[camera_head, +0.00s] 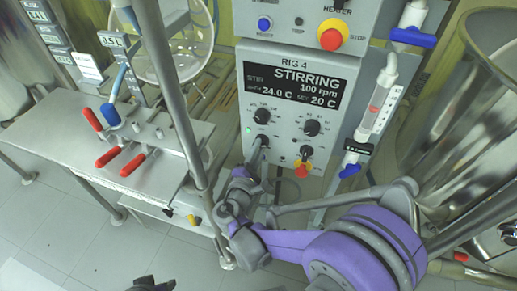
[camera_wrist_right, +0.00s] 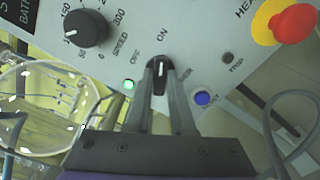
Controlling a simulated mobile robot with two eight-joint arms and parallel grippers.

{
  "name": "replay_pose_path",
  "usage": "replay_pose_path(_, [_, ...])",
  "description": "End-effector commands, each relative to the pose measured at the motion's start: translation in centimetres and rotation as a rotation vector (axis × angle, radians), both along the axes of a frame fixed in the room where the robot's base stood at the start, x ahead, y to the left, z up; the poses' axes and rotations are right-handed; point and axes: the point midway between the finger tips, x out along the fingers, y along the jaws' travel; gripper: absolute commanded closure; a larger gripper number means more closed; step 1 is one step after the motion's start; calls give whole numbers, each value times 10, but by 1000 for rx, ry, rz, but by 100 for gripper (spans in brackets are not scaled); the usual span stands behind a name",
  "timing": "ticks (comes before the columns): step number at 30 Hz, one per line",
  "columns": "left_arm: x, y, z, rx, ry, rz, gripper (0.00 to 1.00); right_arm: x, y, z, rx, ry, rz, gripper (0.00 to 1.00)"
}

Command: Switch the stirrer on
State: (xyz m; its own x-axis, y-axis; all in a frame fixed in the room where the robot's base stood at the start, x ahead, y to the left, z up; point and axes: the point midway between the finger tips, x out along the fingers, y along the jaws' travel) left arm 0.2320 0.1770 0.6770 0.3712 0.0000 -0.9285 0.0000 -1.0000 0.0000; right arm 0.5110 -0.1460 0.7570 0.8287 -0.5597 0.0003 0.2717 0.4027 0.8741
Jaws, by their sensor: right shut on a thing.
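The stirrer's control box, marked RIG 4 (camera_head: 340,75), stands in the middle of the head view. Its display (camera_head: 293,84) reads STIRRING, 100 rpm, 24.0 C, set 20 C. The black ON/OFF switch knob (camera_wrist_right: 160,72) is between the fingertips of my right gripper (camera_wrist_right: 160,80), which is shut on it. Its white mark points up toward the ON label. A green lamp (camera_wrist_right: 128,85) beside it is lit. In the head view my right gripper (camera_head: 260,148) reaches the lower left of the panel and partly covers the knob.
A speed knob (camera_wrist_right: 86,28) is beside the switch. A red and yellow stop button (camera_wrist_right: 293,23) and a blue button (camera_wrist_right: 203,98) are also close. A metal post (camera_head: 170,90) stands left of my gripper. Red-handled clamps (camera_head: 132,165) are on the bench at left.

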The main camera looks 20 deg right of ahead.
Motion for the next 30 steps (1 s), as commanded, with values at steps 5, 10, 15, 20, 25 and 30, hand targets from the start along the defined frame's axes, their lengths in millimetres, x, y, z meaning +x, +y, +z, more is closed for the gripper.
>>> replay_pose_path(5, [0,0,0,0,0,0,49,0,0,0,2,1,0,50])
replay_pose_path(10, [0,0,0,0,0,0,49,0,0,0,0,0,0,49])
replay_pose_path(15, [0,0,0,0,0,0,49,-2,2,0,0,0,1,49])
replay_pose_path(20, [-1,0,4,0,-1,0,49,-18,14,1,1,1,4,49])
replay_pose_path(25, [-1,0,8,0,-2,0,49,-48,34,1,1,0,4,49])
replay_pose_path(30, [-2,0,11,0,-3,0,49,-73,51,1,1,1,4,49])
